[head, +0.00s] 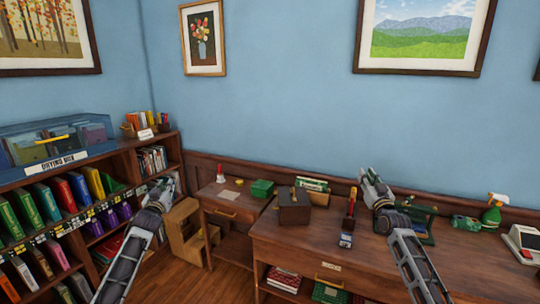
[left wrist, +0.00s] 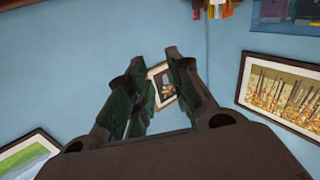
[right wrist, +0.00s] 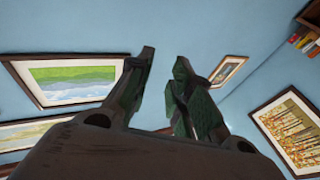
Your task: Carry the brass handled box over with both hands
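A dark brown box (head: 294,207) with what looks like a brass handle on top stands upright on the wooden desk, near its left end. My left gripper (head: 166,187) is raised in front of the bookcase, well to the left of the box. In the left wrist view its fingers (left wrist: 160,75) are apart with only wall and a picture between them. My right gripper (head: 368,178) is raised to the right of the box, apart from it. In the right wrist view its fingers (right wrist: 165,70) are apart and empty.
A brush-like tool (head: 347,225) with a red and yellow handle stands right of the box. A green box (head: 262,188) and a red-handled bell (head: 220,174) are on the lower side table. A step stool (head: 186,232) stands beside the bookcase. A spray bottle (head: 492,212) is farther right.

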